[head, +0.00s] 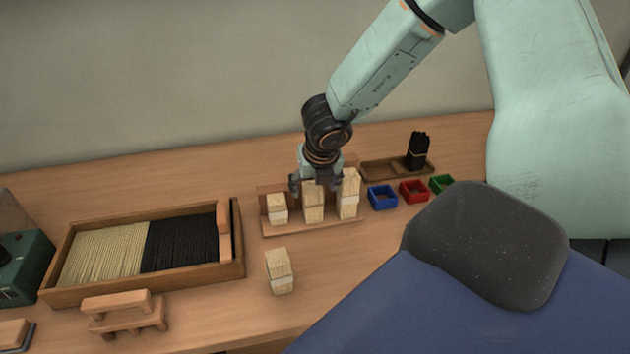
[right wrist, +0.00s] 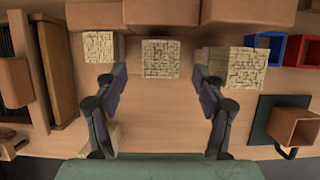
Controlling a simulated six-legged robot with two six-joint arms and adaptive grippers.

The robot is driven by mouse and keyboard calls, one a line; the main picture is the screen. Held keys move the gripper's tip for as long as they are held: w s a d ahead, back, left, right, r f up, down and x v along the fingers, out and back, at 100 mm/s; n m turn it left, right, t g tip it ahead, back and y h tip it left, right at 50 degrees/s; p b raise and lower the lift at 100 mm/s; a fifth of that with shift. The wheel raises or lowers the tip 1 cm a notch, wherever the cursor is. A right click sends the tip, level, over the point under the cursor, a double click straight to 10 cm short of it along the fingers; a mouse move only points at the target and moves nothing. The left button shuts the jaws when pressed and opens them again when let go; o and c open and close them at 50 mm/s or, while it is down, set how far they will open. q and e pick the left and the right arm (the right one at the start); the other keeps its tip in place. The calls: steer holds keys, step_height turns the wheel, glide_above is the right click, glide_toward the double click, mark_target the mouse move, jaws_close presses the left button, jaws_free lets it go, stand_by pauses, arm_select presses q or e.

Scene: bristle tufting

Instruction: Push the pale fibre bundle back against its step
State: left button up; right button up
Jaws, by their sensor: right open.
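Three pale fibre bundles of rising height stand upright on a stepped wooden holder (head: 318,228): a short left one (head: 278,209), a middle one (head: 314,213) and a tall right one (head: 348,205). In the right wrist view their ends show in front of the wooden steps (right wrist: 160,13): left (right wrist: 99,46), middle (right wrist: 160,58), right (right wrist: 233,66). My right gripper (head: 315,186) points down over the middle bundle. Its fingers (right wrist: 160,72) are open, one to each side of that bundle and apart from it. Whether each bundle touches its step is unclear. My left gripper is out of view.
A tray of pale and black fibres (head: 245,268) lies left. Blue (head: 382,197), red (head: 413,191) and green (head: 441,183) boxes and a black bundle (head: 418,150) stand right.

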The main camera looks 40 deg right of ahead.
mark_target(314, 189)
steer(key=b+x, duration=0.1)
steer(key=x, duration=0.3)
steer(key=shift+w+d+f, duration=0.1)
steer(key=shift+d+f, duration=0.1)
steer(key=shift+w+a+f, duration=0.1)
steer(key=shift+f, duration=0.15)
steer(key=shift+f, duration=0.1)
steer(key=shift+c, duration=0.2)
steer(key=c, duration=1.2)
steer(key=shift+c, duration=0.2)
